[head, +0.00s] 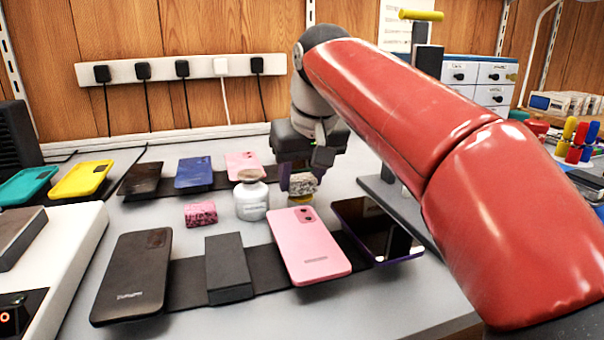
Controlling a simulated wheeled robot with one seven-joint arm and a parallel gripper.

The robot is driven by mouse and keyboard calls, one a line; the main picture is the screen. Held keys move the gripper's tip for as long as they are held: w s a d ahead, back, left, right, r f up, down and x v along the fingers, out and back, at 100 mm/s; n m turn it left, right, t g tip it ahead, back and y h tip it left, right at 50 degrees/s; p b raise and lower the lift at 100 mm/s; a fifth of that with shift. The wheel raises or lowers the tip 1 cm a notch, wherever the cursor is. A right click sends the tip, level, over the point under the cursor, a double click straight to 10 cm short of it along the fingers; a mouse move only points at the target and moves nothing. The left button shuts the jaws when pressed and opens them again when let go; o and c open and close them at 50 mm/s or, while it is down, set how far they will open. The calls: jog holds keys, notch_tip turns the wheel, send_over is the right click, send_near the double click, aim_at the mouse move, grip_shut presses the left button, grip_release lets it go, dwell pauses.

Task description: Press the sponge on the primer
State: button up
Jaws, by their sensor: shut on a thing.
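My gripper (302,176) points down near the middle of the bench. It is shut on a grey speckled sponge (304,184) with a yellowish lower part. I cannot tell whether the sponge touches the bench. A white jar with a label, which looks like the primer (252,203), stands upright just left of the gripper. Its top is a beige, rounded piece. The sponge is beside the jar and apart from it. A pink speckled block (201,213) lies left of the jar. My forearm hides the area to the right.
Phones lie in front: a black one (134,277), a pink one (307,245) and a dark one (377,229), with a dark box (228,268). More phones lie behind, including a blue one (194,173). A power strip (180,69) is on the wall.

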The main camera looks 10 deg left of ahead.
jog(key=shift+f, duration=0.45)
jog(key=shift+r, duration=0.1)
dwell(0.6)
notch_tip(320, 180, up, 7)
jog(key=p, duration=0.7)
dwell(0.5)
jog(key=shift+r, duration=0.1)
